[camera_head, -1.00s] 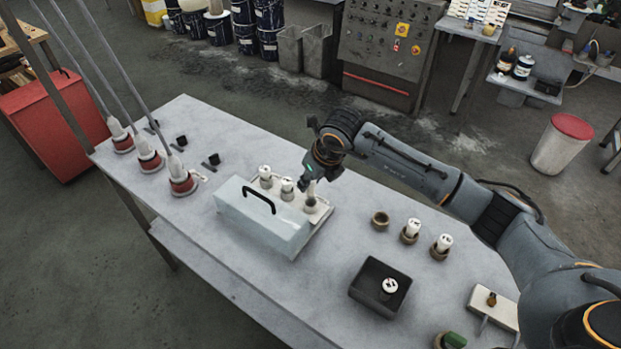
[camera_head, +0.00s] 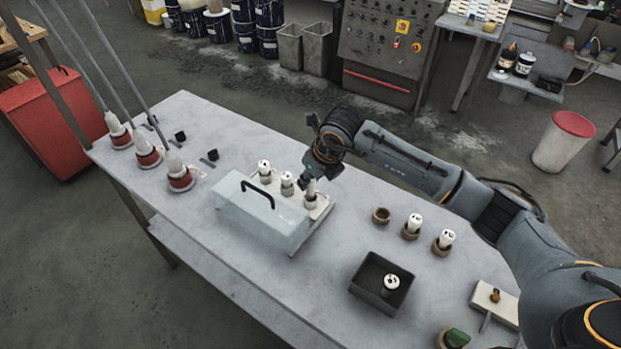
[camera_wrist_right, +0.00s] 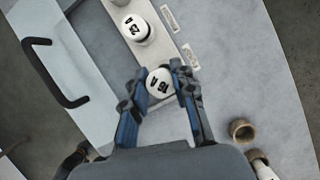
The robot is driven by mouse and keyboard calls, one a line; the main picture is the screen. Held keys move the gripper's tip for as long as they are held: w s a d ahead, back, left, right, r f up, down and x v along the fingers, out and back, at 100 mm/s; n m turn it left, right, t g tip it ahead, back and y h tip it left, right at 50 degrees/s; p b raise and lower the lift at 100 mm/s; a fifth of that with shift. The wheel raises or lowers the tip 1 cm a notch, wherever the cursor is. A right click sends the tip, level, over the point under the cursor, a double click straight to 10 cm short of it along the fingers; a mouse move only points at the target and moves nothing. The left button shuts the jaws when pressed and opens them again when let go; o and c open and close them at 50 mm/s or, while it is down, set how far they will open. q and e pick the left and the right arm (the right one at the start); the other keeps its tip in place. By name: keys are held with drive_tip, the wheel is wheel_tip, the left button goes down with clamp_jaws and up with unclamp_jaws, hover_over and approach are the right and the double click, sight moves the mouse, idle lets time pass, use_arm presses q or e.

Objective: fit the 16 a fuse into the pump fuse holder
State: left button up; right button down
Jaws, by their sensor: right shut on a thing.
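The 16 A fuse (camera_wrist_right: 159,82) is a white cap marked "16 A" in the right wrist view. My right gripper (camera_wrist_right: 162,85) is shut on it, one blue-grey finger on each side. In the head view my right gripper (camera_head: 308,184) is at the right end of the white fuse base (camera_head: 322,208), with the fuse (camera_head: 311,188) upright at the end position. Whether it is fully seated cannot be told. Two other white fuses (camera_head: 264,168) (camera_head: 287,180) stand in the base. My left gripper is not in view.
A clear cover with a black handle (camera_head: 262,222) lies in front of the base. To the right are an empty brown ring (camera_head: 381,215), two fuses in rings (camera_head: 412,224) (camera_head: 445,239), and a black tray (camera_head: 368,296) holding one fuse. Red-based insulators (camera_head: 181,180) stand left.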

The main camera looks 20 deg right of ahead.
drive_tip(key=shift+b, duration=0.45)
idle(1.1)
drive_tip(key=shift+s+f+b, duration=0.1)
drive_tip(key=shift+f+b, duration=1.75)
drive_tip(key=shift+f, duration=0.2)
drive_tip(key=c, duration=1)
unclamp_jaws()
drive_tip(key=shift+r, duration=0.15)
drive_tip(key=v, duration=1.1)
drive_tip(key=shift+r, duration=0.3)
drive_tip(key=shift+s, duration=0.15)
